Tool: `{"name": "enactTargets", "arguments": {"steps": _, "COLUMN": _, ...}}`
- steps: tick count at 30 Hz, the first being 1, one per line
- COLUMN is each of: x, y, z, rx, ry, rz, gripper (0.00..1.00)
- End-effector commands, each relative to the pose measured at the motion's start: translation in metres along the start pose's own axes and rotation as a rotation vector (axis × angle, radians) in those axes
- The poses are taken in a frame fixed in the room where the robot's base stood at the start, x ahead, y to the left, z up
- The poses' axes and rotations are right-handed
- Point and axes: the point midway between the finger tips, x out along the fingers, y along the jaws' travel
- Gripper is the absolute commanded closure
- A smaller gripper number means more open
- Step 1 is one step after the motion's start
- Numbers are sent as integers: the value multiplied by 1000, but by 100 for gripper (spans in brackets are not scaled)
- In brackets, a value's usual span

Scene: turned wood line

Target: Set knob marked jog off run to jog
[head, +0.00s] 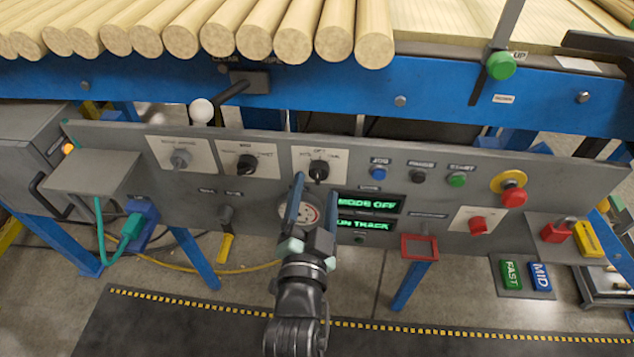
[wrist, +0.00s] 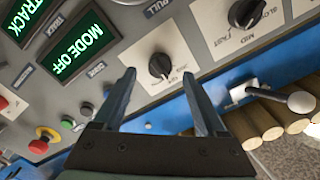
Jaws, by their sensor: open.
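The jog off run knob (head: 319,170) is a black rotary knob on a white plate on the grey control panel, third in a row of knobs. "OFF" shows faintly above it, and the green display (head: 367,204) reads "MODE OFF". The knob also shows in the wrist view (wrist: 160,66), with small lettering that I cannot read fully. My gripper (head: 316,186) is open and points at the knob from just below it in the head view. In the wrist view my gripper (wrist: 158,77) has its fingertips on either side of the knob, with gaps showing; contact is not seen.
Blue, black and green buttons (head: 457,180) and a red emergency stop (head: 513,196) are to the right. Wood rods (head: 294,35) lie above the blue rail (head: 340,85).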

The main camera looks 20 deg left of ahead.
Motion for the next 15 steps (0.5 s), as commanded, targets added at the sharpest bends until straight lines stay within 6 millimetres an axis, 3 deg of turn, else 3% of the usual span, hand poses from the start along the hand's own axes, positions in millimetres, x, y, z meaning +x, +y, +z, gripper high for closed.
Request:
{"name": "enactTargets", "arguments": {"steps": 6, "x": 24, "y": 0, "z": 0, "rx": 0, "ry": 1, "rz": -1, "gripper": 26}}
{"name": "enactTargets", "arguments": {"steps": 15, "x": 30, "y": 0, "z": 0, "rx": 1, "ry": 0, "rz": 0, "gripper": 26}}
